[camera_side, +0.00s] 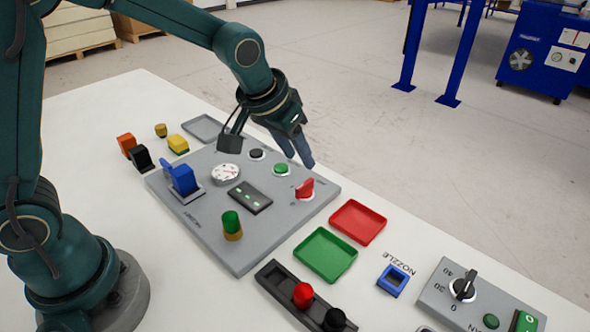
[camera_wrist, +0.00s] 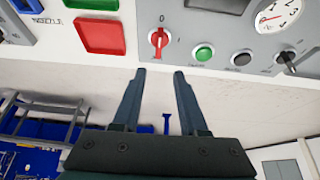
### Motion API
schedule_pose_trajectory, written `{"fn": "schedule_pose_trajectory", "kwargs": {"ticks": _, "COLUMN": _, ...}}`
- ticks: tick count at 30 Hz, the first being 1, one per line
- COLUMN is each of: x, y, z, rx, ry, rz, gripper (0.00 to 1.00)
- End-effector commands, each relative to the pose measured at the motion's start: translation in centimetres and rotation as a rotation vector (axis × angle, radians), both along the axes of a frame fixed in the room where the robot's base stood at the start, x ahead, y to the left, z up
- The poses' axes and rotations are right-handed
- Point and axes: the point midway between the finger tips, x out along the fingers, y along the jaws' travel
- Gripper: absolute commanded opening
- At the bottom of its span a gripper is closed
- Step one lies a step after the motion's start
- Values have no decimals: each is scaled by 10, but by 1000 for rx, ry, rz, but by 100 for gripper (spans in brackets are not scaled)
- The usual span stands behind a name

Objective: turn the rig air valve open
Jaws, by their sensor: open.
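The red valve handle (camera_side: 304,188) stands on a pale round base at the right part of the grey rig panel (camera_side: 215,250). In the wrist view the red handle (camera_wrist: 158,40) points roughly along the picture's vertical, with a "0" mark above it. My gripper (camera_side: 302,158) is above the panel's far right edge, behind the handle and apart from it. In the wrist view my gripper (camera_wrist: 160,71) has its two fingers spread, with nothing between them. The handle lies just beyond the fingertips, lined up with the gap.
The panel also carries a green button (camera_side: 281,169), a black button (camera_side: 256,154), a gauge (camera_side: 226,173), a blue switch (camera_side: 183,178) and a green-topped post (camera_side: 232,224). Red (camera_side: 358,222) and green (camera_side: 325,254) trays lie to the right. Coloured blocks (camera_side: 141,158) stand left.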

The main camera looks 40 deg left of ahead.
Motion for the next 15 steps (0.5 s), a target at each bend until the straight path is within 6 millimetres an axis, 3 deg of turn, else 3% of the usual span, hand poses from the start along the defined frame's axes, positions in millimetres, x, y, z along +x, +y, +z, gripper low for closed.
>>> {"fn": "schedule_pose_trajectory", "kwargs": {"ticks": 3, "x": -3, "y": -3, "z": -19, "rx": 6, "ry": 49, "rz": -10, "gripper": 42}}
{"fn": "schedule_pose_trajectory", "kwargs": {"ticks": 15, "x": 8, "y": -4, "z": -57, "rx": 10, "ry": 66, "rz": -14, "gripper": 42}}
